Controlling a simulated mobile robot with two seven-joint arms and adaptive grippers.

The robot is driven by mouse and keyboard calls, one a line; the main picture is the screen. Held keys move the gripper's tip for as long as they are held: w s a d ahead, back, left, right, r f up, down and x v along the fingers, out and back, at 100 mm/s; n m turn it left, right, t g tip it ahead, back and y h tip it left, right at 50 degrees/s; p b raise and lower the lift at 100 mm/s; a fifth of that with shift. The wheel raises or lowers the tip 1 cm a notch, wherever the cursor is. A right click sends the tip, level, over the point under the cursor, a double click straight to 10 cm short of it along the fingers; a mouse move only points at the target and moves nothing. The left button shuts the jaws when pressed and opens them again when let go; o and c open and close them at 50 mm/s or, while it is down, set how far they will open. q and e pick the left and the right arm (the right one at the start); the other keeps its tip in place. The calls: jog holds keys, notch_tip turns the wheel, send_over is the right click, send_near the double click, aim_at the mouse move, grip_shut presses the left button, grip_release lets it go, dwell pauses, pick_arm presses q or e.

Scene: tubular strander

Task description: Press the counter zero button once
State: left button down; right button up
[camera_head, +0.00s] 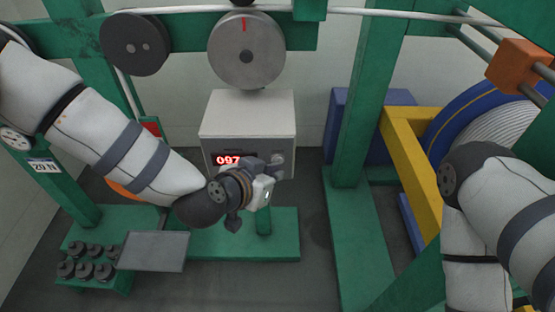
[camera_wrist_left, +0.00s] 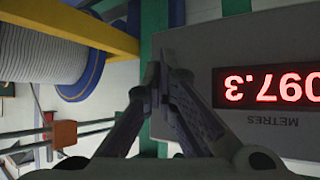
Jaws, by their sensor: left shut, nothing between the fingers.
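The counter (camera_head: 247,115) is a pale grey box on a green stand, with a red lit display (camera_head: 228,159) on its front. In the left wrist view the counter face (camera_wrist_left: 205,45) carries the display (camera_wrist_left: 265,86), upside down, reading 097.3, with the word METRES. My left gripper (camera_head: 280,160) is shut and empty in front of the right part of the counter face. Its fingertips (camera_wrist_left: 160,75) show beside the display in the wrist view; contact with the face cannot be told. I cannot make out the zero button; the gripper covers part of the face. My right gripper is out of view.
A grey measuring wheel (camera_head: 247,50) with a red mark sits above the counter. A grey tray (camera_head: 153,251) and several dark weights (camera_head: 85,268) are at lower left. A green post (camera_head: 357,100), yellow frame (camera_head: 412,160) and blue-flanged reel (camera_head: 480,120) stand to the right.

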pick_arm(q)
jog(key=shift+w, duration=0.4)
dwell(0.4)
dwell(0.4)
jog(key=shift+s+p, duration=0.35)
jog(key=shift+s, duration=0.5)
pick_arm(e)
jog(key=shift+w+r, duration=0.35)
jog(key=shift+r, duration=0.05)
pick_arm(q)
jog(key=s+p, duration=0.1)
jog(key=s, duration=0.4)
jog(key=shift+p, duration=0.35)
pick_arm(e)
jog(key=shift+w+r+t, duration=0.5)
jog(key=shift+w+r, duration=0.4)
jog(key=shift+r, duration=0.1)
